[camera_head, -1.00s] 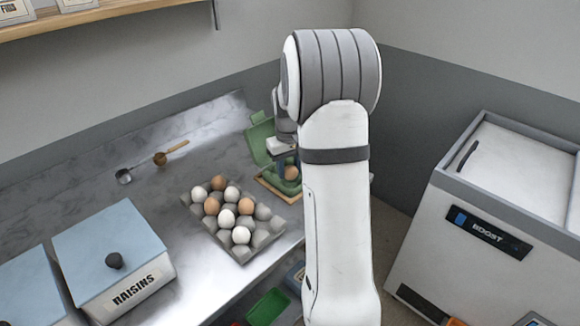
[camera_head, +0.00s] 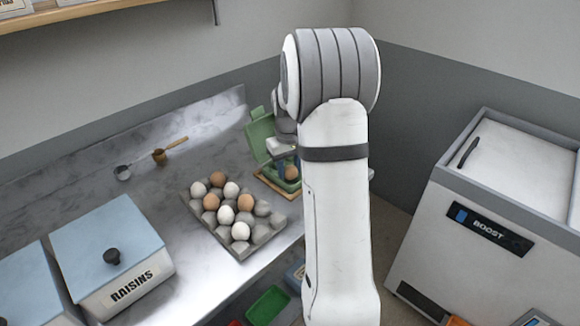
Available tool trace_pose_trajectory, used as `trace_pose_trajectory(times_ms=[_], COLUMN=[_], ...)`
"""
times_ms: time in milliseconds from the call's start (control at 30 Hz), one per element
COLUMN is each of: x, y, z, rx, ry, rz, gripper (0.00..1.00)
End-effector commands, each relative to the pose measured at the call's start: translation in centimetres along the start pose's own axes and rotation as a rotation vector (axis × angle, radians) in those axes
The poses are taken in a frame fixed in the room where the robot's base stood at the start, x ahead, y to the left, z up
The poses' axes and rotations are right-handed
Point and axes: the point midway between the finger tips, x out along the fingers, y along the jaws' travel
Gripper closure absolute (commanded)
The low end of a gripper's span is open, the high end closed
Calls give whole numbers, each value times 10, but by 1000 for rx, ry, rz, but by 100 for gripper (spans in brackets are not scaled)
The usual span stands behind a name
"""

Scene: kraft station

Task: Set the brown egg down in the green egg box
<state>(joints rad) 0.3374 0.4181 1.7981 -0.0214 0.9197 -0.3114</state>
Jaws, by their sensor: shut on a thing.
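The brown egg (camera_head: 291,173) shows at the end of my gripper (camera_head: 288,166), low at the green egg box. My gripper is shut on it, and my arm hides part of both. The green egg box (camera_head: 261,137) stands open near the far right end of the counter, its lid raised at the back left. The box sits on a wooden board (camera_head: 268,184). I cannot tell whether the egg touches the bottom of the box.
A grey egg tray (camera_head: 263,232) with several brown and white eggs lies left of the box. A blue-lidded RAISINS bin (camera_head: 107,250) and a wooden-handled scoop (camera_head: 160,157) are further left. A white BOOST chest (camera_head: 480,240) stands right, apart from the counter.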

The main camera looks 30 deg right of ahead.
Motion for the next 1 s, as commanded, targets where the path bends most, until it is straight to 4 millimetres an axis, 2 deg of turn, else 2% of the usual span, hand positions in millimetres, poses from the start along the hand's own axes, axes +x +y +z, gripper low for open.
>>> trace_pose_trajectory(times_ms=[267,300,600,867,1000], x=[1,1,2,1,-12], y=[0,0,0,-1,-1], z=[0,0,0,0,-1], rx=[0,0,0,0,0], ry=[0,0,0,-1,2], rz=[0,0,0,-2,-1], gripper=[72,63,38,38,38])
